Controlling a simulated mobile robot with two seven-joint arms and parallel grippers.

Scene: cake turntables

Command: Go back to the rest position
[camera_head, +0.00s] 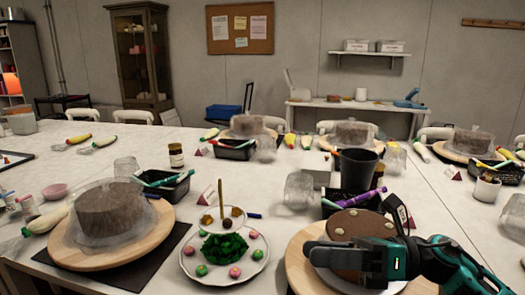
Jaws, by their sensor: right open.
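My right gripper (318,253) reaches in from the lower right, teal and dark, in front of a round brown cake (352,222) with pale dots on top. The gripper is open and covers part of the cake; whether it touches the cake I cannot tell. The cake sits on a white plate over a round wooden turntable (300,268), largely hidden by my gripper and arm. My left gripper is not in view.
A tiered white plate (246,278) of colored sweets stands left of the gripper. A covered cake (112,210) on a wooden turntable (75,257) is at the left. A black cup (357,168), a tray with pens and a clear jar (299,190) stand close behind.

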